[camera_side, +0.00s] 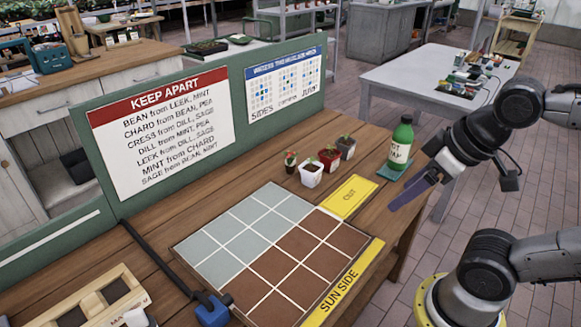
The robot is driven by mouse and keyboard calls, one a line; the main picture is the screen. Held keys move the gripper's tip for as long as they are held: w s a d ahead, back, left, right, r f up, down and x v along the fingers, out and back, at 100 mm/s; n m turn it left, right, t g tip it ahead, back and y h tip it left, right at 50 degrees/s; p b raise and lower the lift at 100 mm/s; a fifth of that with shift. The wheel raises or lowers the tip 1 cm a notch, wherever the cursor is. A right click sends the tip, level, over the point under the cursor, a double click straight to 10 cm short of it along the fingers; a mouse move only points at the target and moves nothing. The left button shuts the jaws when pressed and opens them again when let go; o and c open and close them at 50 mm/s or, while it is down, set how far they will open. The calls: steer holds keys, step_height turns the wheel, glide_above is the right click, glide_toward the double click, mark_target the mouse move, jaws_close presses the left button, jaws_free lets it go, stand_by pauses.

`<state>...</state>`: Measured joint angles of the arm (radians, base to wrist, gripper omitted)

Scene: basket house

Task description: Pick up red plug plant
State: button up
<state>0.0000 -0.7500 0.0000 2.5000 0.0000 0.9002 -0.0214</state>
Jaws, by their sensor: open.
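A small plug plant in a red pot (329,160) stands upright on the wooden bench behind the planting grid. A white pot (311,177) stands at its front left and a dark grey pot (346,149) at its back right. A smaller reddish plug with a green sprout (290,163) stands further left. My gripper (408,194) is open and empty, to the right of the pots, near the bench's right edge. It is clear of all the plants.
A yellow card (349,197) lies in front of the pots. The grid board (262,244) is empty. A green sign panel (240,108) stands along the back left.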

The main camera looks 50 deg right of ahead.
steer(key=w+d+r+n+h, duration=0.2)
steer(key=w+d+r+n, duration=0.1)
steer(key=w+r+n, duration=0.8)
steer(key=n+g+h, duration=0.3)
steer(key=n+g, duration=0.2)
steer(key=n, duration=0.2)
glide_above(288, 160)
steer(key=a, duration=0.4)
step_height(288, 160, down, 20)
steer(key=shift+y, duration=0.3)
steer(key=x, duration=0.7)
steer(key=a+x, duration=0.1)
steer(key=x, duration=0.2)
steer(key=shift+s+d+f, duration=0.15)
steer(key=shift+s+f, duration=0.2)
steer(key=shift+f, duration=0.25)
steer(key=shift+a+x, duration=0.1)
steer(key=shift+x, duration=1.35)
steer(key=shift+a+x, duration=0.15)
steer(key=shift+x, duration=1.3)
steer(key=shift+s+f, duration=0.1)
